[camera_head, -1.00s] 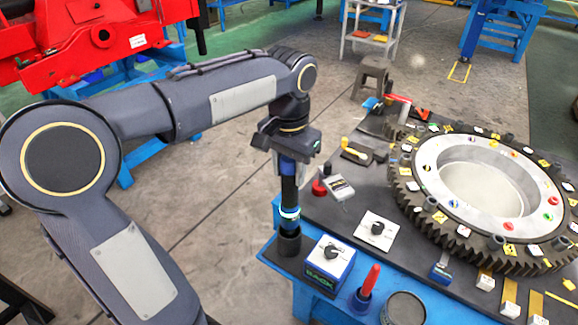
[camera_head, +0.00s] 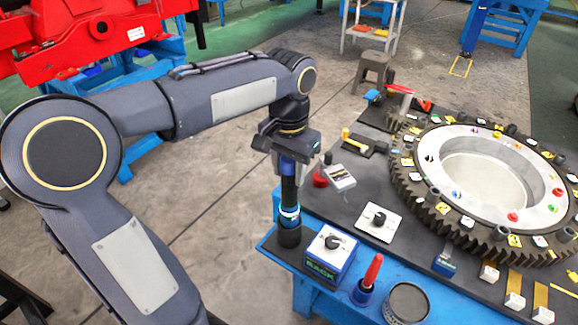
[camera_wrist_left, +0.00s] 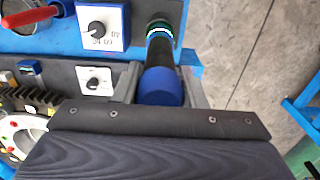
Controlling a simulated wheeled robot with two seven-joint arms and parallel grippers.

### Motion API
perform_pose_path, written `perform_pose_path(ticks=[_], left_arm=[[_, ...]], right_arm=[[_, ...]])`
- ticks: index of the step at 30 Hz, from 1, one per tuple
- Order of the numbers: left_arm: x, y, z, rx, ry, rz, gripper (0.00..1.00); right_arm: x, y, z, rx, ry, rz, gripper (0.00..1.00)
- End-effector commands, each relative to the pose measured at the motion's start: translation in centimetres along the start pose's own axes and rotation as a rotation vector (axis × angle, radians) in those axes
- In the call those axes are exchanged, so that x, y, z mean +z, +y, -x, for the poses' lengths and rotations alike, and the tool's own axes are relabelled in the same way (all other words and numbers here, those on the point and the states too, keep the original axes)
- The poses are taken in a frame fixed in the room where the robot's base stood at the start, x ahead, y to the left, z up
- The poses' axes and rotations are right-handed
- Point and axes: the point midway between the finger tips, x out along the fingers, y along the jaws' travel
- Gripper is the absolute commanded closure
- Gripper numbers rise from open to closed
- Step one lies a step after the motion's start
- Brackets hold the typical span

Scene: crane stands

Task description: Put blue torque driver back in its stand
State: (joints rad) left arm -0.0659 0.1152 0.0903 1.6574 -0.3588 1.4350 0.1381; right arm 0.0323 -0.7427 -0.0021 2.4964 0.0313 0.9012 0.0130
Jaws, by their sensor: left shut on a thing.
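My left gripper (camera_head: 288,152) is shut on the blue torque driver (camera_head: 288,190). The driver is upright, with a blue upper part, a black body and a glowing cyan-green ring near its lower end. Its lower end is at the dark cylindrical stand (camera_head: 289,237) on the table's near left corner. I cannot tell how deep it sits in the stand. In the left wrist view, the driver's blue end (camera_wrist_left: 160,87) is between the fingers (camera_wrist_left: 160,92), and the body runs away from the camera. My right gripper is not in view.
The BACK-labelled dial box (camera_head: 326,258) stands just right of the stand. A red-handled tool (camera_head: 372,270) is in a blue holder beyond it, beside a round dark tin (camera_head: 407,302). A large gear (camera_head: 420,210) fills the table's right side. Open floor lies left of the table.

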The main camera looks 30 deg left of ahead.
Motion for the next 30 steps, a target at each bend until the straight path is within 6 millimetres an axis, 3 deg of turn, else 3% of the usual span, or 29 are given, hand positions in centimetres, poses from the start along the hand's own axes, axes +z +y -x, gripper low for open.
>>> perform_pose_path(ticks=[20,21,26,30], left_arm=[[-0.1,0.0,-2.4,0.0,0.004,0.001,1.0],[-0.1,0.0,-2.2,0.0,0.004,0.001,0.58],[-0.1,0.0,-2.2,0.0,0.003,0.0,0.37],[0.0,0.0,-2.3,0.0,0.002,0.0,0.37]], right_arm=[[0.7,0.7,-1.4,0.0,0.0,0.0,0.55],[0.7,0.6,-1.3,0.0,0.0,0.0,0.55],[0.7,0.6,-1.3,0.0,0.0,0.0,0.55],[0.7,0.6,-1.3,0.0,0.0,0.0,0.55]])
